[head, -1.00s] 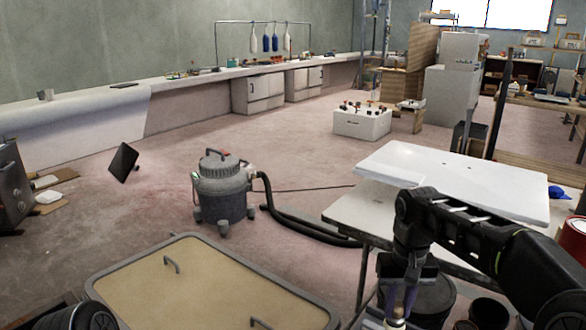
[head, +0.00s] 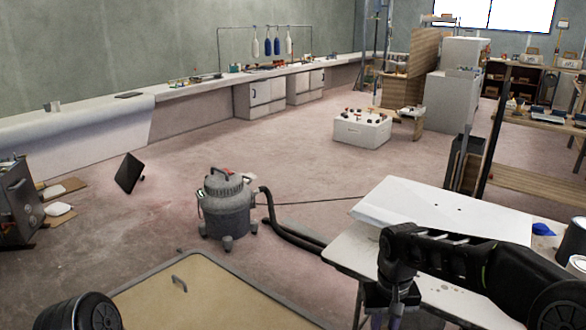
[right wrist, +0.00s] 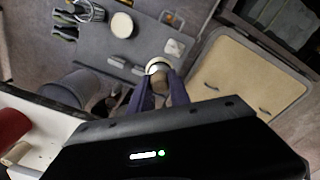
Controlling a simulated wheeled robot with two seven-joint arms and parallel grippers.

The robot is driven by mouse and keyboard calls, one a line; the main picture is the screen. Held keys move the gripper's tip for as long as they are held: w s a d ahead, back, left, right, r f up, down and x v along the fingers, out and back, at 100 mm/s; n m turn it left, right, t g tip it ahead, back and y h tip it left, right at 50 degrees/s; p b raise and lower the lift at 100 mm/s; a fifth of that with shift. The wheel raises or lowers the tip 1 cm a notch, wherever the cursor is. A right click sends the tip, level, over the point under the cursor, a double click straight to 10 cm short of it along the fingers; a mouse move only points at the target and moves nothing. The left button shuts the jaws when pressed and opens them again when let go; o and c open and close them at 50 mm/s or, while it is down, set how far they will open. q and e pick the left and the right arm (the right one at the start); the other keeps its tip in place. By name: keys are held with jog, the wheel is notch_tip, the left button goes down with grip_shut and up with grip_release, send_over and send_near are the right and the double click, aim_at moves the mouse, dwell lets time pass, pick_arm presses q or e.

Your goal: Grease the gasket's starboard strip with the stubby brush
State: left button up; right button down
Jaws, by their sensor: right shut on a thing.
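My right gripper (right wrist: 158,92) points down in the right wrist view, its two bluish fingers shut on a short, round-ended thing (right wrist: 158,67) with a pale rim, which looks like the stubby brush. Its bristles cannot be made out. In the head view my right arm comes in from the right and its gripper is cut off by the bottom edge. A tan hatch panel (head: 180,304) with a grey rim lies at the bottom left; it also shows in the right wrist view (right wrist: 240,75), apart from the gripper. I cannot tell which part is the gasket. My left gripper is out of view.
A grey shop vacuum (head: 226,205) with a black hose stands beyond the panel. A white-topped table (head: 440,212) is at the right, under my right arm. In the right wrist view a grey surface (right wrist: 100,62) carries a round pale tub (right wrist: 122,25) and a caddy (right wrist: 90,10).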

jog(key=shift+s+r+p, duration=0.15)
jog(key=shift+r+p, duration=0.35)
jog(key=shift+r, duration=0.15)
jog(key=shift+f, duration=0.1)
jog(key=s+f, duration=0.4)
jog(key=f, duration=1.1)
